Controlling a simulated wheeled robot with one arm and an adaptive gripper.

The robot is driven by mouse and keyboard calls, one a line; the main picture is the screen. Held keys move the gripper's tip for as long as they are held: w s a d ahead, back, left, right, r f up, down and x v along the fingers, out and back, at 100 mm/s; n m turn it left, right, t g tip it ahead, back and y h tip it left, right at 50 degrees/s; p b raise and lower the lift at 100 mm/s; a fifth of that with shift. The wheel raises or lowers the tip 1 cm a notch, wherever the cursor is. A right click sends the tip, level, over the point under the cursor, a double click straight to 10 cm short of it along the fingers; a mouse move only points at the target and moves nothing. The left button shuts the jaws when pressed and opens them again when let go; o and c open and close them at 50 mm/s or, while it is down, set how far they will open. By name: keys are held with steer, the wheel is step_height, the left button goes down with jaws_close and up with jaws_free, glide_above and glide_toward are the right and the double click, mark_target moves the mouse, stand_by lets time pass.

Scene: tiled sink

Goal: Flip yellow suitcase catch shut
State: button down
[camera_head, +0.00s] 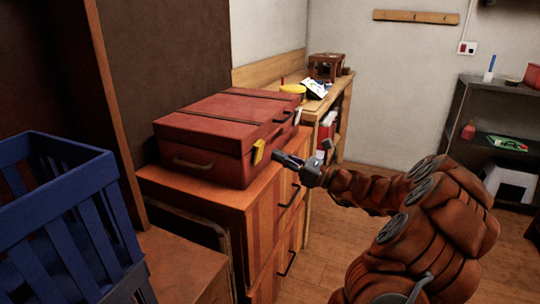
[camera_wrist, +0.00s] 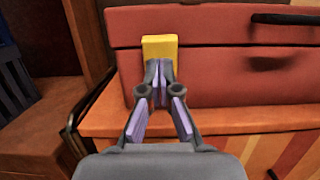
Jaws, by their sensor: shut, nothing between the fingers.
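The red suitcase (camera_head: 212,128) lies closed on the wooden drawer cabinet (camera_head: 205,193). Its yellow catch (camera_head: 259,151) is on the front face, near the left end in the wrist view (camera_wrist: 159,47). My gripper (camera_head: 277,156) is just in front of the catch in the head view. In the wrist view my gripper (camera_wrist: 158,68) is shut and empty, with its fingertips covering the catch's lower part. I cannot tell whether the fingertips touch the catch. The catch spans the lid seam, and its lower end is hidden.
A blue slatted crate (camera_head: 70,215) stands at the near left. Behind the cabinet is a wooden desk (camera_head: 325,102) with small items on it. A dark shelf (camera_head: 490,110) stands at the right. The floor (camera_head: 330,238) beside the cabinet is open.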

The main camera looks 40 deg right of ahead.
mark_target(261, 149)
steer(key=shift+x, duration=1.55)
steer(key=p, duration=0.1)
steer(key=r+p, duration=0.1)
steer(key=shift+w+a+g+p, duration=0.15)
steer(key=shift+w+g+p, duration=0.05)
steer(key=shift+g+p, duration=0.15)
steer(key=shift+f+b, duration=0.3)
steer(key=shift+f, duration=0.05)
steer(key=shift+s+h, duration=0.1)
steer(key=shift+h, duration=0.2)
steer(key=shift+s+r+p, duration=0.1)
steer(key=shift+s+p, duration=0.15)
steer(key=shift+p, duration=0.1)
steer(key=r+p+v, duration=0.2)
steer(key=v, duration=1.1)
steer(key=shift+s+d, duration=0.15)
steer(key=shift+d, duration=0.2)
steer(key=shift+f, duration=0.1)
